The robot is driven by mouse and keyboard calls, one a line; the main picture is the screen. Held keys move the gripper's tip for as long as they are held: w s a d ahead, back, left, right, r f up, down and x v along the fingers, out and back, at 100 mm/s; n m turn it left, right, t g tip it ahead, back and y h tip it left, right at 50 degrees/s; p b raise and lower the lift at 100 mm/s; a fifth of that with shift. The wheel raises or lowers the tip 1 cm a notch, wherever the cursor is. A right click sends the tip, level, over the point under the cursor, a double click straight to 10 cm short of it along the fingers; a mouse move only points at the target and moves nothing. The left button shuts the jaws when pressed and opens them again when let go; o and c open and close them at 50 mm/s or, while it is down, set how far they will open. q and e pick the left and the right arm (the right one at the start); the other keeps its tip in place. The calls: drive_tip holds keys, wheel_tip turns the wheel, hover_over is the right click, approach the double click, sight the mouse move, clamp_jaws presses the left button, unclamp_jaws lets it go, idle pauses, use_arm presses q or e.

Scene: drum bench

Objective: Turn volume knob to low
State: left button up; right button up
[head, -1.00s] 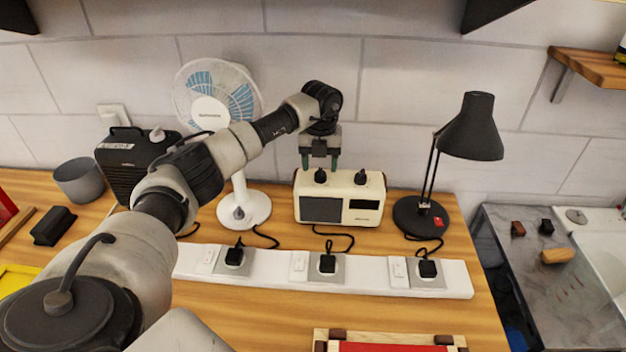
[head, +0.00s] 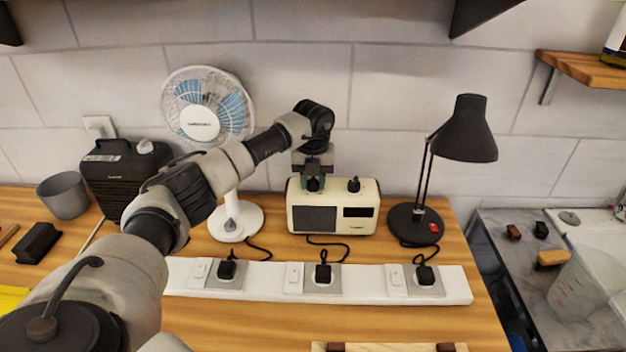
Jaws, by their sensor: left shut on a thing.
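A cream radio (head: 346,199) with a dark speaker grille and a small display stands on the wooden bench against the tiled wall. Two black knobs sit on its top. The right knob (head: 354,184) is in plain view. My left gripper (head: 313,183) points down onto the radio's top left and is shut on the left knob (head: 313,186), which is mostly hidden between the fingers. No marks on the knobs are readable, and I cannot tell which is for volume. My right gripper is not in view.
A white fan (head: 232,215) stands left of the radio, and a black lamp (head: 466,132) stands right. A white power strip (head: 270,280) with several black plugs lies in front. A black heater (head: 120,175) and grey cup (head: 64,195) are far left.

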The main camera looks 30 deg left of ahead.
use_arm(q)
drive_tip(key=shift+m, duration=0.3)
drive_tip(key=m+b, duration=0.1)
drive_tip(key=m, duration=0.4)
drive_tip(key=shift+f+b, duration=0.1)
drive_tip(key=shift+b, duration=0.25)
drive_tip(key=m, duration=0.4)
drive_tip(key=shift+b, duration=0.35)
drive_tip(key=shift+m, duration=1.8)
drive_tip(key=o, duration=0.9)
drive_tip(key=shift+o, duration=0.2)
drive_tip(key=shift+b, duration=0.3)
